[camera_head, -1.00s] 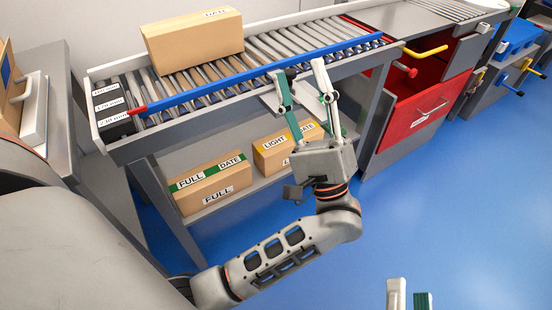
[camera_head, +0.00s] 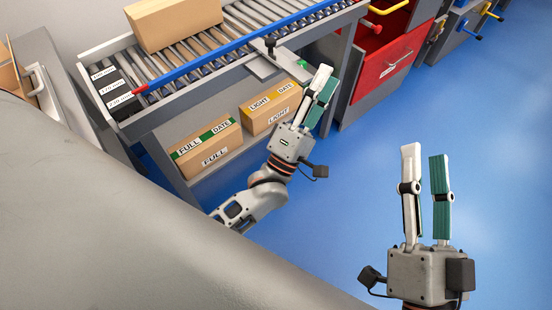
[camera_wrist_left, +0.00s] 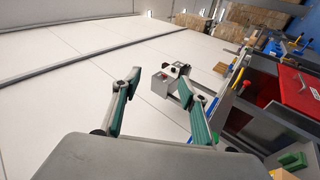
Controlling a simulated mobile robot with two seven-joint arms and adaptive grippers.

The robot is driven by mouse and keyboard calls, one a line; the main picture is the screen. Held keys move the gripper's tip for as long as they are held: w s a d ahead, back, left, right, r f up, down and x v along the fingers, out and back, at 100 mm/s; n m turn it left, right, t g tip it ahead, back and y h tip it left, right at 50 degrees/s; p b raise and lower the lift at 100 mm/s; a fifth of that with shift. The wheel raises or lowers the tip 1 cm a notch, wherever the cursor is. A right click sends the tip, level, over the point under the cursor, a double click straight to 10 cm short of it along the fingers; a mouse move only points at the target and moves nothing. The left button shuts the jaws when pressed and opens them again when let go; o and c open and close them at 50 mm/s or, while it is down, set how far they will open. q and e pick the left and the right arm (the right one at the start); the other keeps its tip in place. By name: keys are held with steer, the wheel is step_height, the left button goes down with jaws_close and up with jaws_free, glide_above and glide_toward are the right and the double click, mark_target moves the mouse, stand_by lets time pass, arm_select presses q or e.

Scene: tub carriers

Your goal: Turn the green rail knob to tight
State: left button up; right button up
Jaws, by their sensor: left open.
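A small green part (camera_head: 303,64), which looks like the green knob, sits on a grey metal plate (camera_head: 268,68) at the front of the roller conveyor. I cannot read its setting. A black knob (camera_head: 270,44) stands on the same plate, to its left. My left gripper (camera_head: 328,77) is just right of and below the green part in the head view, apart from it, open and empty. Its spread fingers (camera_wrist_left: 160,82) show in the left wrist view. My right gripper (camera_head: 424,153) is open and empty above the blue floor.
A blue rail (camera_head: 220,52) with a red end runs along the conveyor, with a cardboard box (camera_head: 180,20) behind it. A FULL box (camera_head: 207,148) and a LIGHT box (camera_head: 268,107) stand on the lower shelf. A red drawer cabinet (camera_head: 388,65) is at the right. The floor is clear.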

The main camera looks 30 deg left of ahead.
arm_select(q)
steer(key=s+a+f+m+g+p, duration=0.1)
steer(key=s+f+m+g+p, duration=0.1)
steer(key=s+f+m+g, duration=0.2)
steer(key=s+a+f+m+g+p, duration=0.1)
steer(key=s+f+m+g, duration=0.3)
steer(key=f+m, duration=0.4)
steer(key=s+a+f+m+g+h+p, duration=0.1)
steer(key=s+f+m+g+p, duration=0.2)
steer(key=f, duration=0.7)
steer(key=shift+s+m+g+p, duration=0.45)
steer(key=shift+s+m, duration=0.75)
steer(key=shift+m, duration=0.5)
arm_select(e)
step_height(320, 180, up, 13)
steer(key=n+t, duration=0.1)
steer(key=shift+s+y, duration=0.25)
steer(key=shift+y, duration=0.15)
arm_select(q)
steer(key=shift+f, duration=0.1)
